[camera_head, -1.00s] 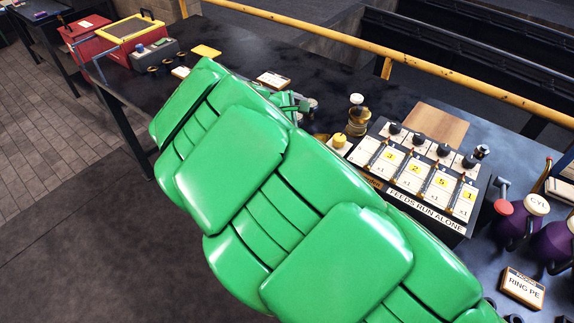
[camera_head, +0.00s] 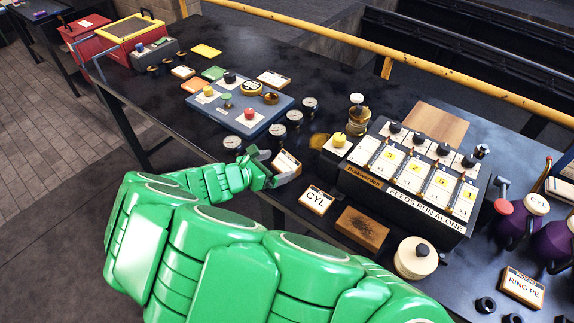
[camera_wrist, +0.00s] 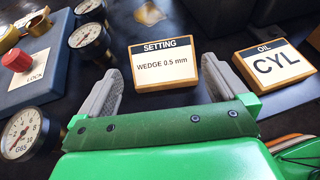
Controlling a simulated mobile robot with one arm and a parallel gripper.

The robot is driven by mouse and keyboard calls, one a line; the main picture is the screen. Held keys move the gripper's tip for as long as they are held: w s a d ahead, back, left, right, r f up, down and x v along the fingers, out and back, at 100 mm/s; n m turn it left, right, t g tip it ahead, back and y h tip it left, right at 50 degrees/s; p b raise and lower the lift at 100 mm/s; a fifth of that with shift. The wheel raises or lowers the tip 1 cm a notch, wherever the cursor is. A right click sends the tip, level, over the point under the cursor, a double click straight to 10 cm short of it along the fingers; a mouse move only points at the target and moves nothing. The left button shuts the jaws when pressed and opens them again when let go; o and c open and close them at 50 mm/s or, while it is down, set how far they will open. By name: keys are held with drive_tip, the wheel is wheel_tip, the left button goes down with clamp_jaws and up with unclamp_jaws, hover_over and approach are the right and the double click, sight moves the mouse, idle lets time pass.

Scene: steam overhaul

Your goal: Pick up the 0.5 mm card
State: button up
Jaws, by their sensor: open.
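The 0.5 mm card is a small wooden-edged block with a white face reading "SETTING WEDGE 0.5 mm" (camera_wrist: 165,68). In the head view the card (camera_head: 288,161) lies on the dark bench, left of the big counter box. My gripper (camera_head: 273,168) is open at the card's near left side. In the wrist view the open fingers of my gripper (camera_wrist: 162,72) stand to the left and right of the card, which sits ahead between the tips. The fingers do not visibly grip it. Whether they touch it cannot be told.
The CYL oil card (camera_head: 317,199) lies close on the right, with a brown block (camera_head: 361,229) beyond. Round gauges (camera_head: 232,142) stand left of the card, beside a blue panel (camera_head: 245,118). The counter box (camera_head: 405,185) stands right. Dark bench shows around the card.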

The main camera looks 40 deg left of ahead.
sight(286, 163)
drive_tip(key=x, duration=0.5)
drive_tip(key=shift+s+d+f, duration=0.1)
drive_tip(key=shift+s+d, duration=0.05)
drive_tip(key=c, duration=0.9)
drive_tip(key=shift+o, duration=0.2)
